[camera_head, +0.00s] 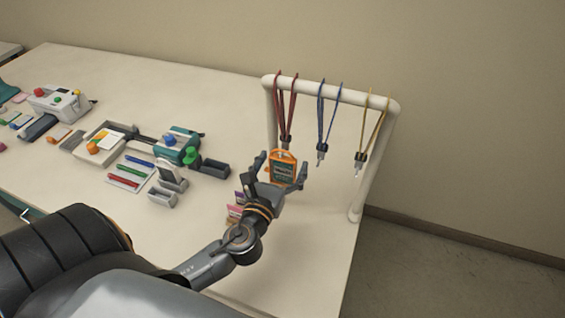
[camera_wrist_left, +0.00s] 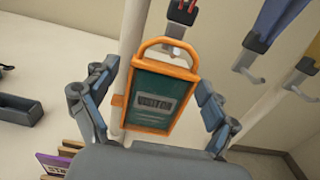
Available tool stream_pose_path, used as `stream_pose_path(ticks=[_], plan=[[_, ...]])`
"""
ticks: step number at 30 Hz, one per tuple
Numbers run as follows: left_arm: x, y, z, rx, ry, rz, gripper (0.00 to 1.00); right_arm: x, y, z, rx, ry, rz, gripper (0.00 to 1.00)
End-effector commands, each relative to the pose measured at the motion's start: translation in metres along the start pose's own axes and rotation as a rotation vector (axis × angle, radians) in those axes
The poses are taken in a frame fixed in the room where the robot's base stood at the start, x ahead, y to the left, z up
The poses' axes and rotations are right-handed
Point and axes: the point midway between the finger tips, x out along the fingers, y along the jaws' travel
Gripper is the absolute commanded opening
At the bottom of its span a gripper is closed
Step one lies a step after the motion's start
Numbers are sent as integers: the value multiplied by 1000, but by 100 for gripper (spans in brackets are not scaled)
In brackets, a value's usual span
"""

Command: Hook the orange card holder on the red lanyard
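The orange card holder (camera_head: 282,167), with a dark green face, is upright just below the red lanyard (camera_head: 288,105) on the white rack. In the left wrist view the holder (camera_wrist_left: 158,98) has its top loop at the lanyard's metal hook (camera_wrist_left: 174,48); the hook looks to be within the loop, though the exact contact is hard to see. My left gripper (camera_head: 282,173) is around the holder. In the wrist view its two fingers (camera_wrist_left: 160,105) are spread, with gaps beside the holder. My right gripper is not in view.
A blue lanyard (camera_head: 322,120) and a yellow lanyard (camera_head: 372,130) hang to the right on the same rack (camera_head: 340,94). Purple and pink cards (camera_head: 235,212) stand below my left gripper. Pens, a teal device (camera_head: 178,147) and other items lie on the table's left.

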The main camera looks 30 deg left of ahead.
Motion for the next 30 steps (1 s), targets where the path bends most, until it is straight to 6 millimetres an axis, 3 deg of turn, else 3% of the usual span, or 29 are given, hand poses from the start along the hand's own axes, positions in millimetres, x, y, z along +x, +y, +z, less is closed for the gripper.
stream_pose_path(ticks=[11, 24, 30], plan=[[-10, 0, -1, 0, 3, -1, 87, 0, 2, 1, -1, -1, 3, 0], [-93, 0, -1, 0, 5, 0, 87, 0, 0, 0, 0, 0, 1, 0], [-115, 0, -1, 0, 3, 0, 87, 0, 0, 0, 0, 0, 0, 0]])
